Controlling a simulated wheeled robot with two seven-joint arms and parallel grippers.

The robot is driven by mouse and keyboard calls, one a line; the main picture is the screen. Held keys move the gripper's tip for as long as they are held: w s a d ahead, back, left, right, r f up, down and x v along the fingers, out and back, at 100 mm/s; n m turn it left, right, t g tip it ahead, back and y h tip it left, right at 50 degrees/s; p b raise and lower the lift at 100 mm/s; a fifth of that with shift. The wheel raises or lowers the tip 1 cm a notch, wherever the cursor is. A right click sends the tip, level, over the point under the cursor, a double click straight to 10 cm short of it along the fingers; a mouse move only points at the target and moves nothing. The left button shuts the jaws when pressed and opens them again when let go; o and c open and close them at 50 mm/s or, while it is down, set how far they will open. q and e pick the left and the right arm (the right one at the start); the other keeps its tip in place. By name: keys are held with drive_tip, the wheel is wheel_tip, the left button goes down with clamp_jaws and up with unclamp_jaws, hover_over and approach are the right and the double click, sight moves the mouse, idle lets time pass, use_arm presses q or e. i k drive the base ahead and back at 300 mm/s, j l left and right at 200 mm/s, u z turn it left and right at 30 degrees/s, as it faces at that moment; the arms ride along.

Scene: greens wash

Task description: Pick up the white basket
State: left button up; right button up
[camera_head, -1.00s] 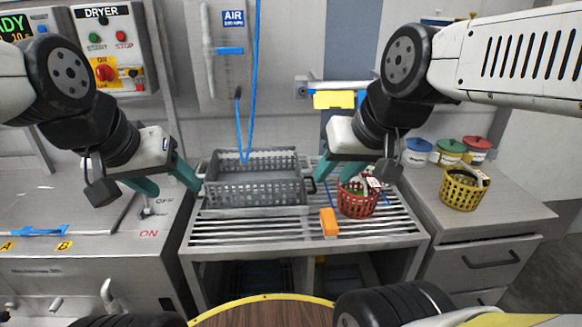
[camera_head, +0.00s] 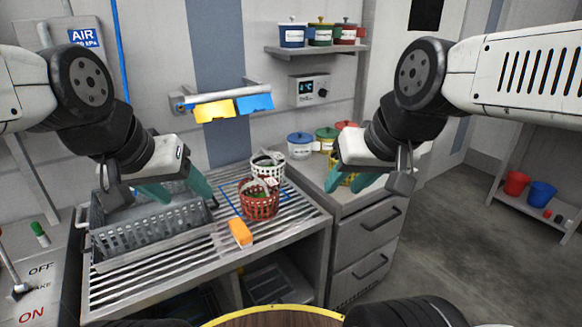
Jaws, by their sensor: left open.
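The white basket (camera_head: 268,159) stands upright on the slatted rack, just behind the red basket (camera_head: 259,204). My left gripper (camera_head: 179,190) is open and empty, over the grey crate to the left of the white basket. My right gripper (camera_head: 351,184) is open and empty, to the right of the white basket, in front of the yellow basket (camera_head: 346,179) on the drawer cabinet. The yellow basket is mostly hidden by my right gripper.
The grey crate (camera_head: 130,238) sits on the rack's left. An orange block (camera_head: 240,232) lies at the rack's front. Lidded pots (camera_head: 300,146) stand behind my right gripper. A rail with yellow and blue cloths (camera_head: 215,110) hangs on the wall behind the rack.

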sight(278, 171)
drive_tip(key=i+l, duration=0.15)
drive_tip(key=i, duration=0.25)
drive_tip(key=i+l+u, duration=0.15)
drive_tip(key=i, duration=0.3)
